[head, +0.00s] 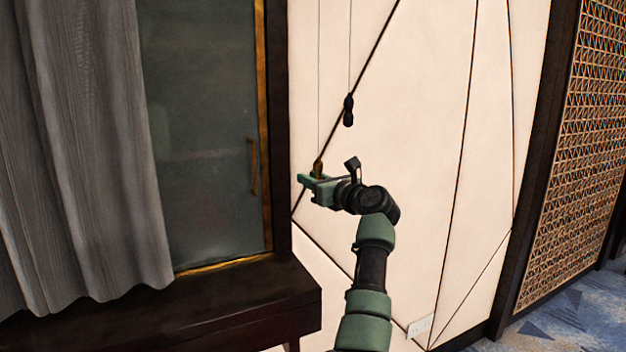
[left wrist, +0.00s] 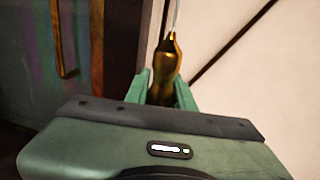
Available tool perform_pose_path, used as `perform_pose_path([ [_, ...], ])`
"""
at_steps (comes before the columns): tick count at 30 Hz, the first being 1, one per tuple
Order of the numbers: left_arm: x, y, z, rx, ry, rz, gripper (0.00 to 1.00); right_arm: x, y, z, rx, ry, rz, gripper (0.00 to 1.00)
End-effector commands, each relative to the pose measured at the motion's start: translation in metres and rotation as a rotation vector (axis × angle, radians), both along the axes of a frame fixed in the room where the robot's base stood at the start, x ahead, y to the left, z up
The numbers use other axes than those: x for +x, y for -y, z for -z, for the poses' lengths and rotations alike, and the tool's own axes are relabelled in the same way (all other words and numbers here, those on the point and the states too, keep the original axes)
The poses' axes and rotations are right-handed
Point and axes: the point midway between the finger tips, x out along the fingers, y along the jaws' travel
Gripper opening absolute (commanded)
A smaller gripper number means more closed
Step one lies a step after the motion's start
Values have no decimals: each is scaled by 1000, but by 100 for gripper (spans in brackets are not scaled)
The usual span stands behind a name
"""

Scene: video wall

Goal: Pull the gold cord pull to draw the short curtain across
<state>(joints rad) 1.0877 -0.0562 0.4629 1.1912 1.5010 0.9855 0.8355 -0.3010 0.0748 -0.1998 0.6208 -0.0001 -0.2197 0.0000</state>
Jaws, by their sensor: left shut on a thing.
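The gold cord pull (head: 318,163) hangs on a thin cord in front of the pale wall panel, right of the window frame. My left gripper (head: 312,181) is shut on it, and its top stands out above the fingers. In the left wrist view the gold cord pull (left wrist: 165,62) sits between the two green fingers (left wrist: 160,92), its lower part hidden by my gripper body. The short grey curtain (head: 80,150) hangs at the left of the window, and the glass right of it is uncovered. My right gripper is not in view.
A black cord pull (head: 348,110) hangs on a second cord, higher and to the right of the gold one. A dark wooden ledge (head: 230,305) juts out below the window. A lattice screen (head: 580,140) stands at the far right above blue carpet.

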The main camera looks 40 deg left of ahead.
Motion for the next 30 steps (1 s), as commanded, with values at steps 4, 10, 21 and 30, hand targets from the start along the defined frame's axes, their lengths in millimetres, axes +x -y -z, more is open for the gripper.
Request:
perform_pose_path([
  [4,1,1,0,0,-1,2,38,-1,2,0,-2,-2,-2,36],
  [10,0,1,-1,1,0,1,46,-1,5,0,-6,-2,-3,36],
  [21,0,1,-31,0,4,1,46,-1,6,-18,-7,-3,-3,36],
  [30,1,1,-106,-1,3,3,46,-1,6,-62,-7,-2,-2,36],
])
